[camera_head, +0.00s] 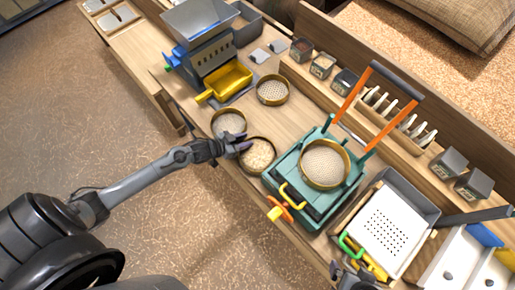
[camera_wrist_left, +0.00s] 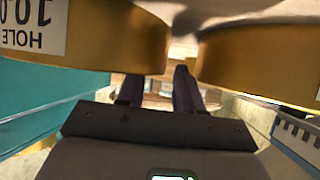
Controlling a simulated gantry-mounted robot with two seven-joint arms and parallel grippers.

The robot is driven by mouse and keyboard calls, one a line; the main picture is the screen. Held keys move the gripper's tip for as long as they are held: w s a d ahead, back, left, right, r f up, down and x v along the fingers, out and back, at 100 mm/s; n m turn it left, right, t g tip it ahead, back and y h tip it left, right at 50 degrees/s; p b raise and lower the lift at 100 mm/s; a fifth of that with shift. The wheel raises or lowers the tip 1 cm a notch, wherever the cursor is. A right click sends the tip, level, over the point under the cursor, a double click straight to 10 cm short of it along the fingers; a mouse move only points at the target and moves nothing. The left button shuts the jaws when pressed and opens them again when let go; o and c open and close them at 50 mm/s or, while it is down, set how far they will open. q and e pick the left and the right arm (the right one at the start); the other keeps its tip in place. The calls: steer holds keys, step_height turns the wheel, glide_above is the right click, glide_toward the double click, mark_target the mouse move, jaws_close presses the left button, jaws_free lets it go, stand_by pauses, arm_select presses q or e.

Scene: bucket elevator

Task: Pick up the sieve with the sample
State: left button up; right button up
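The sieve with pale grainy contents (camera_head: 260,157) is a round, gold-rimmed pan on the wooden bench, left of the green shaker. A second gold-rimmed sieve (camera_head: 228,121) with a greyish inside stands just behind it. My left gripper (camera_head: 242,146) is low at the near rims of these two sieves. In the left wrist view its dark fingers (camera_wrist_left: 160,90) are apart, with gold sieve walls to the left (camera_wrist_left: 110,42) and right (camera_wrist_left: 255,65). Whether a rim lies between the fingers is unclear. A dark part of my right gripper (camera_head: 352,274) shows at the bottom edge, its fingers unclear.
A green shaker (camera_head: 312,205) with orange posts carries another sieve (camera_head: 325,166). A further sieve (camera_head: 272,90) stands near the yellow scoop (camera_head: 228,80) and grey hopper machine (camera_head: 200,30). A white perforated tray (camera_head: 392,232) is at the right. The near bench edge is close to the left gripper.

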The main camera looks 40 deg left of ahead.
arm_select(q)
jaws_close()
stand_by(1.4)
